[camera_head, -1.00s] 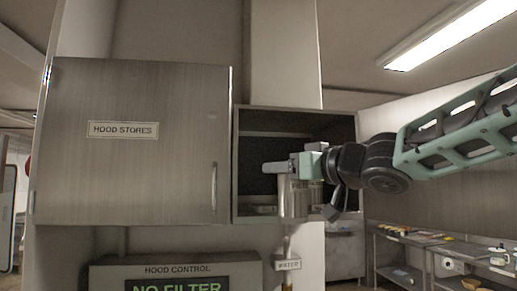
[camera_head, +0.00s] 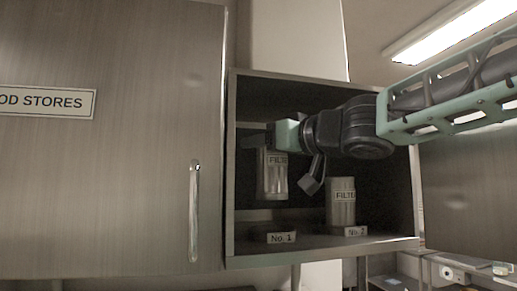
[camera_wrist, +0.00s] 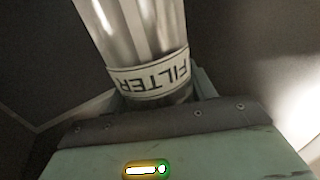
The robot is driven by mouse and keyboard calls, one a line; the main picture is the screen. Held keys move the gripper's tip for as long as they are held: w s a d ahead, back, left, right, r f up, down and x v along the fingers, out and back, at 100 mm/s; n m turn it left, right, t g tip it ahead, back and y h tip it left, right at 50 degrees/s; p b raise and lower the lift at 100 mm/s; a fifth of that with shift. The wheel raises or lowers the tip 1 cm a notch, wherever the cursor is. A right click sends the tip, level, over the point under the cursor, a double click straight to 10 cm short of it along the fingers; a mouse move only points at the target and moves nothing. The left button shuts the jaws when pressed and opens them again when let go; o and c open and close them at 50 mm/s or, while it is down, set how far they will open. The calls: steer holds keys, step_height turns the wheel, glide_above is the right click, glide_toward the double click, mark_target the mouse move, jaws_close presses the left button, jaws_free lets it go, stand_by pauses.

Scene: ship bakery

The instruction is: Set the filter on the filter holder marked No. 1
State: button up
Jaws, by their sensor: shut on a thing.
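My gripper (camera_head: 262,141) is shut on a metal filter (camera_head: 272,183), a cylinder with a white FILTER band. It hangs upright inside the open cabinet, above the holder marked No. 1 (camera_head: 281,238), with a gap between them. In the wrist view the filter (camera_wrist: 135,30) fills the upper middle, its band close to the gripper. A second filter (camera_head: 341,210) stands upright at the holder marked No. 2 (camera_head: 356,231), to the right. The seat of holder No. 1 is dark and hard to make out.
The open cabinet (camera_head: 232,170) has side walls, a top and a front lip around the holders. A closed door (camera_head: 110,150) labelled HOOD STORES, with a vertical handle (camera_head: 194,212), is on the left. A counter with small items is at the lower right.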

mark_target(284, 176)
steer(key=shift+w+f, duration=0.1)
steer(key=shift+w, duration=0.05)
steer(key=shift+f, duration=2.75)
steer(key=shift+f+b, duration=0.4)
steer(key=shift+f, duration=0.1)
steer(key=o, duration=1.2)
steer(key=shift+p+v, duration=0.3)
steer(key=shift+v, duration=0.8)
steer(key=v, duration=0.9)
